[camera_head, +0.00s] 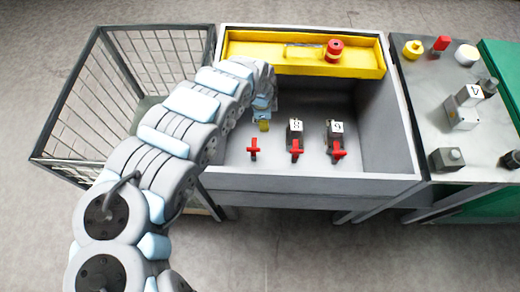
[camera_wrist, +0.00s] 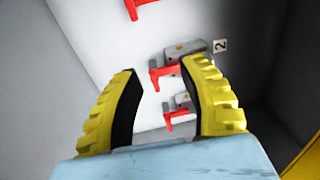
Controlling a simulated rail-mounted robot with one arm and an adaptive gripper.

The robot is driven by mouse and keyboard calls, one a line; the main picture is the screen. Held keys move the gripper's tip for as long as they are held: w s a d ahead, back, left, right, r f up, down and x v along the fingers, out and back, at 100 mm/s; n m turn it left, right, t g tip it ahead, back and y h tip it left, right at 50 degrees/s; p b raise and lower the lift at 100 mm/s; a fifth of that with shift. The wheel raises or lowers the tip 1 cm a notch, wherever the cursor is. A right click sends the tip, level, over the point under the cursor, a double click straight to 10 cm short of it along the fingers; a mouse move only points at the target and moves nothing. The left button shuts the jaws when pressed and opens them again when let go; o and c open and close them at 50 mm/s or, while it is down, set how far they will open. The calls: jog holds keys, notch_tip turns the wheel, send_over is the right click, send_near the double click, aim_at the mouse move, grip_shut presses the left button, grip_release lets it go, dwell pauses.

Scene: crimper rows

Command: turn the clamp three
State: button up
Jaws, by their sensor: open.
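Several small clamps with red handles stand in the grey bin. In the head view, a left red handle (camera_head: 253,149) shows below my gripper (camera_head: 264,123), its body hidden. A middle clamp (camera_head: 295,140) and a right clamp (camera_head: 336,140) carry small number tags, too small to read surely. In the wrist view, my gripper (camera_wrist: 165,71) is open, with yellow ribbed fingers and nothing held. A red handle (camera_wrist: 162,74) and a clamp body tagged 2 (camera_wrist: 188,49) lie beyond the fingertips. Another red handle (camera_wrist: 180,110) shows between the fingers. I cannot tell which clamp is three.
The grey bin's front wall (camera_head: 310,188) and sides enclose the clamps. A yellow tray (camera_head: 270,57) with a red round part (camera_head: 334,50) lies along the back. A wire basket (camera_head: 78,92) stands left, a table with parts (camera_head: 440,75) right.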

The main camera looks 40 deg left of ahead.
aim_at(255, 149)
jog(key=s+a+f+g, duration=0.1)
jog(key=s+a+f, duration=0.1)
jog(key=s, duration=0.2)
jog(key=f+b, duration=0.3)
jog(key=f, duration=0.2)
jog(key=f+b, duration=0.2)
jog(key=f, duration=0.4)
jog(key=f+b, duration=0.3)
jog(key=f, duration=0.2)
jog(key=shift+d+f+b, duration=0.25)
jog(key=shift+d+b, duration=0.05)
grip_shut()
